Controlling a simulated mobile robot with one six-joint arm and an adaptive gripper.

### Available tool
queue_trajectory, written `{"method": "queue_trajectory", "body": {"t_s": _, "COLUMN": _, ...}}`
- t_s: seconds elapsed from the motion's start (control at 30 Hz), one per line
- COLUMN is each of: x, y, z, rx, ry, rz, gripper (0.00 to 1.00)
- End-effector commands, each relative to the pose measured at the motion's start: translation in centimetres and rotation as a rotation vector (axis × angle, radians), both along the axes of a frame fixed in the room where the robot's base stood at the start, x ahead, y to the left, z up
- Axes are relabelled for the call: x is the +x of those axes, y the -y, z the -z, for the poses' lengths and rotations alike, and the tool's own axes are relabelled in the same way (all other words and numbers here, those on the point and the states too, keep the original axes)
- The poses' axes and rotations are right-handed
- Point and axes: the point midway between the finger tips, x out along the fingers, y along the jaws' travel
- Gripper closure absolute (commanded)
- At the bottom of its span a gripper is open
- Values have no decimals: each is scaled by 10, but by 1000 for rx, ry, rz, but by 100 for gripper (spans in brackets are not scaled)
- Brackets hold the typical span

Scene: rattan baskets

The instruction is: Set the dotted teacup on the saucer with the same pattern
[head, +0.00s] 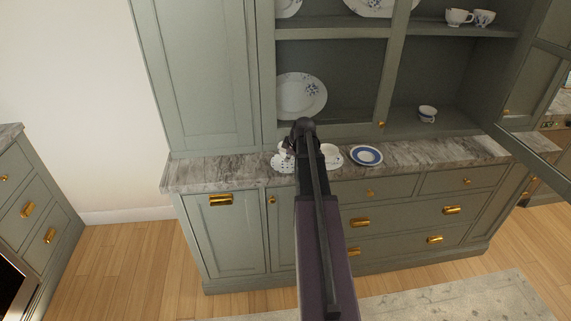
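A white saucer (282,163) with what look like small dark marks lies on the counter, partly behind my arm. A small white cup shape (283,149) shows at this saucer, beside my gripper. Another white cup (330,150) stands just right of my arm, with a patterned white saucer (337,160) around or beside it. The patterns on the cups are too small to tell. A saucer with a broad blue ring (366,155) lies empty further right. My gripper (294,146) is over the counter by the left saucer; its fingers are mostly hidden by my arm.
A marble counter (440,154) runs below a green cupboard with open shelves. A large plate (302,96) leans inside, a cup (427,113) stands on the lower right shelf, and cups (458,17) stand higher. An open glass door (525,137) juts out at right.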

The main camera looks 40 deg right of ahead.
Motion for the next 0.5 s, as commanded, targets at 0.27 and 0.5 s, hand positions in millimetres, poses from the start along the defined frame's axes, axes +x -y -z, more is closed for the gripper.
{"method": "queue_trajectory", "body": {"t_s": 0.27, "x": 15, "y": 3, "z": 6, "rx": -1, "ry": 0, "rz": -2, "gripper": 100}}
{"method": "queue_trajectory", "body": {"t_s": 0.5, "x": 13, "y": 2, "z": 28, "rx": 0, "ry": 0, "rz": -1, "gripper": 100}}
